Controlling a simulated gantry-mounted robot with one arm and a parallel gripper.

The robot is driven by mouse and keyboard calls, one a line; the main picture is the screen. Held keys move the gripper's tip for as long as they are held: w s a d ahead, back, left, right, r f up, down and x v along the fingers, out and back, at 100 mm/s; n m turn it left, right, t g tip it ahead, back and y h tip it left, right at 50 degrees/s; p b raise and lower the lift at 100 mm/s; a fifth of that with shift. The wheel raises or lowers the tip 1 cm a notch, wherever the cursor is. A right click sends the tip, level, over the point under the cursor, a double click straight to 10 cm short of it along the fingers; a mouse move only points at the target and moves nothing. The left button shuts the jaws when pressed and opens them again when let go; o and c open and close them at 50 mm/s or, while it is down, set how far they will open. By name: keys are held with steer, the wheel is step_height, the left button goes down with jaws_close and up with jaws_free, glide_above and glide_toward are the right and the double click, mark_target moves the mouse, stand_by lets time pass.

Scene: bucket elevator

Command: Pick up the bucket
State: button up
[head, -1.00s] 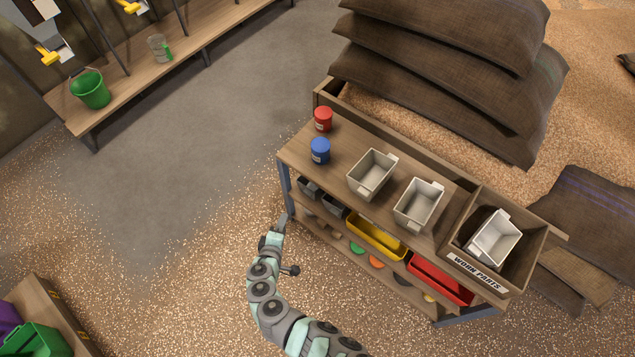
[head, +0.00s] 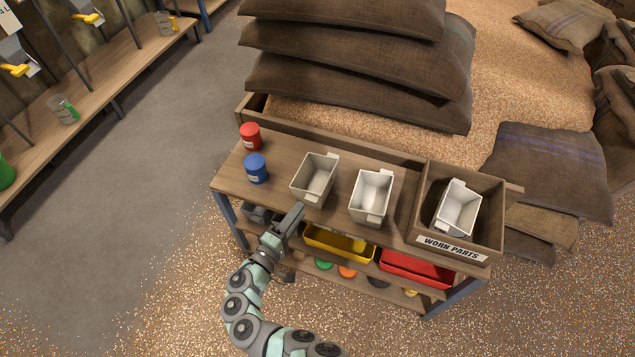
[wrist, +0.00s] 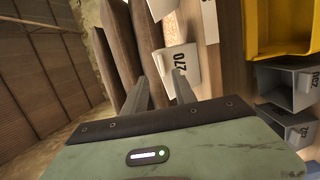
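Two pale grey metal buckets stand on the wooden bench top in the head view: a left bucket (head: 303,191) and a middle bucket (head: 370,207). A third pale bucket (head: 457,216) sits in a wooden box marked "WORN PARTS". My gripper (head: 298,210) is at the front edge of the bench, just in front of the left bucket. In the wrist view my gripper's fingers (wrist: 160,77) are apart with nothing held between them. A pale bucket with a dark number label (wrist: 176,62) is just beyond the fingertips. Whether a finger touches it I cannot tell.
A red can (head: 250,136) and a blue can (head: 255,169) stand left of the buckets. Below are a yellow bin (head: 340,246) and a red bin (head: 418,268). Stacked sacks (head: 355,60) lie behind the bench. The grey floor to the left is clear.

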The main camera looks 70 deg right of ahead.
mark_target(307, 200)
steer(key=shift+s+d+f, duration=0.1)
steer(key=shift+d+f, duration=0.1)
steer(key=shift+d, duration=0.25)
steer(key=d, duration=0.1)
steer(key=d+b, duration=0.1)
steer(key=d, duration=0.2)
steer(key=shift+s+f, duration=0.1)
steer(key=shift+s, duration=0.2)
steer(key=shift+a, duration=0.15)
steer(key=shift+c, duration=0.2)
jaws_close()
